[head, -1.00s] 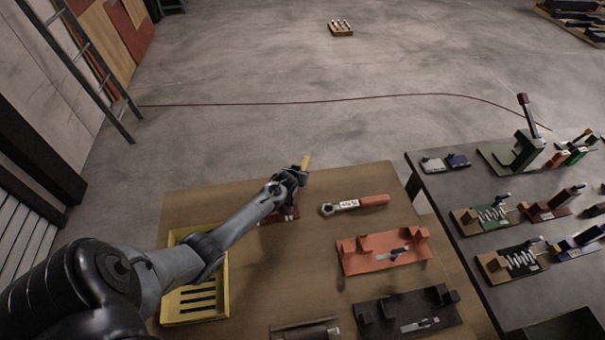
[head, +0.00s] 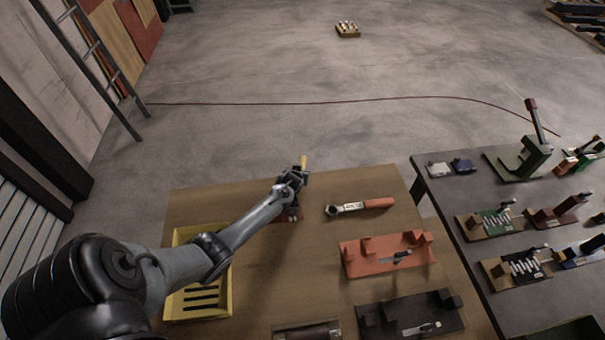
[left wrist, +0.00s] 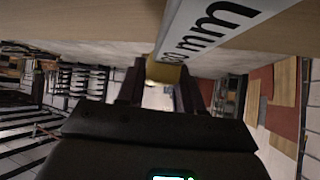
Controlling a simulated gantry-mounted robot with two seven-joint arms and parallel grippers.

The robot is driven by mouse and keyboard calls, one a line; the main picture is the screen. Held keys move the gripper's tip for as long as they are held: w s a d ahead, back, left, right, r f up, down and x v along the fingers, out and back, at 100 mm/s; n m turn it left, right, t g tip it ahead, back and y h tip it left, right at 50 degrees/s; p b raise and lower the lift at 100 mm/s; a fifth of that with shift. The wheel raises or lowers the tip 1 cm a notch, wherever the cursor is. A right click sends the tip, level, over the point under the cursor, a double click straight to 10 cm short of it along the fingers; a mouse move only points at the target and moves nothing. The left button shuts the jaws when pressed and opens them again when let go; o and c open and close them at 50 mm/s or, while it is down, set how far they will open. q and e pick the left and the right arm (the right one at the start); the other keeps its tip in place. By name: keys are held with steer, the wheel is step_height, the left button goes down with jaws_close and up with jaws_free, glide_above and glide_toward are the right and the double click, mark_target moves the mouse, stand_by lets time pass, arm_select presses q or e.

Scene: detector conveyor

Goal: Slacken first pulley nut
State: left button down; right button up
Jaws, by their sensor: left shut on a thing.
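My left gripper (head: 298,178) is over the back of the wooden table. It is shut on a spanner-like tool with a yellow end (head: 304,162). In the left wrist view the tool's pale shaft (left wrist: 205,32) carries large black "mm" lettering and passes between the dark fingers (left wrist: 168,92). Below the gripper is a small dark red base (head: 287,217) with pale pegs, mostly hidden by the arm. I cannot make out the pulley nut or whether the tool touches it. My right gripper is in neither view.
A red-handled ratchet wrench (head: 360,207) lies right of the gripper. An orange fixture (head: 360,265) and a black fixture (head: 385,320) stand nearer. A yellow tray (head: 226,300) is under my left arm. A grey table (head: 440,205) with several fixtures stands at right.

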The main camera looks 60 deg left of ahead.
arm_select(q)
steer(key=shift+s+a, duration=0.15)
stand_by(0.3)
steer(key=shift+s+a+n+g+y, duration=0.65)
steer(key=shift+s+n, duration=0.2)
steer(key=shift+n, duration=0.15)
steer(key=shift+s+a, duration=0.15)
steer(key=shift+s+a+r+n+g+y, duration=0.1)
steer(key=shift+s+a+n+g+y, duration=0.2)
steer(key=shift+s+n+g, duration=0.25)
steer(key=shift+s+a+n, duration=0.2)
steer(key=shift+s+n, duration=0.1)
steer(key=shift+n, duration=0.05)
steer(key=shift+p, duration=0.3)
